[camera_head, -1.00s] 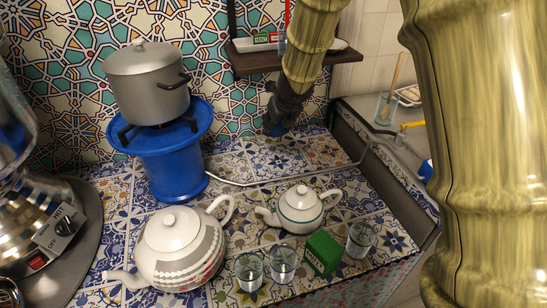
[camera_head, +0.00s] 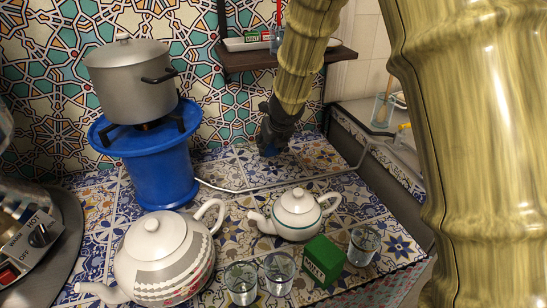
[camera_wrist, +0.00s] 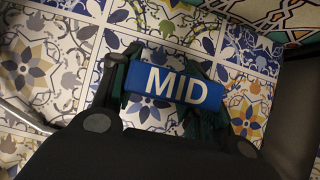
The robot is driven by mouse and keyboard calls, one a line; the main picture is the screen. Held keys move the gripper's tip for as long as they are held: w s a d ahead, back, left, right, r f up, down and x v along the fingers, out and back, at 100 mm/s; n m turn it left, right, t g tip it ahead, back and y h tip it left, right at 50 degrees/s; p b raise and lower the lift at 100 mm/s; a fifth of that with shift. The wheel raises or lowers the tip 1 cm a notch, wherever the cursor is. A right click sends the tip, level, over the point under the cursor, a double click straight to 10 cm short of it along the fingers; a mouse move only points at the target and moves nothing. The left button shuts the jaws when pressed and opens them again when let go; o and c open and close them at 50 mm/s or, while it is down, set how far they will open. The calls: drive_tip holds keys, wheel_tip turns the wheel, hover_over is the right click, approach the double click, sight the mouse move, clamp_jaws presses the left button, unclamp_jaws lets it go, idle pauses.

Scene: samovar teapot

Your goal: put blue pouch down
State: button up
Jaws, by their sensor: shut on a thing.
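The blue pouch (camera_wrist: 176,85), with white "MID" letters, is between the fingers of my gripper (camera_wrist: 172,80) in the wrist view. My gripper is shut on it, with tiled counter showing behind. In the head view my gripper (camera_head: 268,147) is low over the back of the tiled counter, below the wall shelf and right of the blue stove stand. Only a small dark blue bit of the pouch (camera_head: 268,151) shows there. I cannot tell whether the pouch touches the tiles.
A silver pot (camera_head: 130,80) stands on the blue stove (camera_head: 155,165). A large teapot (camera_head: 165,255), a small teapot (camera_head: 297,213), several glasses (camera_head: 241,281) and a green box (camera_head: 323,262) stand in front. A grey pipe (camera_head: 240,190) crosses the counter. The shelf (camera_head: 270,58) is above.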

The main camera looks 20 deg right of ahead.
sight(273, 149)
drive_tip(key=shift+f+b, duration=1.35)
drive_tip(key=shift+f, duration=0.35)
drive_tip(key=shift+f, duration=0.15)
drive_tip(key=o, duration=1)
drive_tip(key=shift+o, duration=0.2)
